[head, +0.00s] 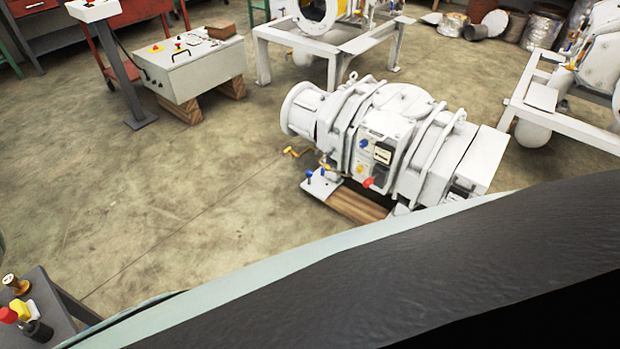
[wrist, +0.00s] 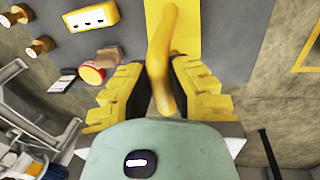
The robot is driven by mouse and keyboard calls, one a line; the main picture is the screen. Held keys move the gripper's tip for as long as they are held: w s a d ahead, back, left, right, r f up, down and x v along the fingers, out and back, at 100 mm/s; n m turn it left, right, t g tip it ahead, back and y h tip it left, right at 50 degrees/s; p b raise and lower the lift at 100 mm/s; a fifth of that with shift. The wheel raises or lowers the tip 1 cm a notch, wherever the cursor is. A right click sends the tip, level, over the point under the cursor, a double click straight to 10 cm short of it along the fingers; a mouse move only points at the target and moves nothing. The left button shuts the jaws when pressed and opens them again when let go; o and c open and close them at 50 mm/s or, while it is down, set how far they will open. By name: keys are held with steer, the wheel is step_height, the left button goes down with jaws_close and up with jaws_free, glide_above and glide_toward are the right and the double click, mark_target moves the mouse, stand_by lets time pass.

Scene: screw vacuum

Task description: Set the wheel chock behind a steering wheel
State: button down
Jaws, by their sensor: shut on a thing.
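In the wrist view my gripper (wrist: 158,72) has its yellow fingers shut on a long, curved yellow piece (wrist: 163,40). The piece runs between the fingers toward the top of the picture. I cannot tell whether it is the wheel chock or a part of it. A flat yellow patch (wrist: 205,40) shows behind it on the grey surface. I cannot make out a steering wheel in either view. My gripper does not show in the head view.
In the head view a white pump (head: 400,140) sits on a wooden block (head: 352,204). A white control box (head: 195,66) stands farther back. The concrete floor (head: 150,195) left of the pump is clear.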

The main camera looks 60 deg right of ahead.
steer(key=shift+a+f, duration=0.1)
steer(key=shift+a, duration=0.1)
steer(key=c, duration=1.1)
jaws_free()
steer(key=shift+o, duration=0.2)
steer(key=shift+d, duration=0.1)
steer(key=r+p, duration=0.6)
steer(key=shift+s, duration=0.3)
steer(key=shift+s+r+p, duration=0.2)
steer(key=shift+r+p, duration=0.05)
steer(key=shift+r, duration=0.7)
steer(key=shift+s+r+p, duration=0.25)
steer(key=shift+r+p, duration=0.05)
steer(key=shift+r, duration=0.7)
steer(key=shift+s+r+p, duration=0.2)
steer(key=shift+r+p, duration=0.05)
steer(key=shift+r, duration=0.7)
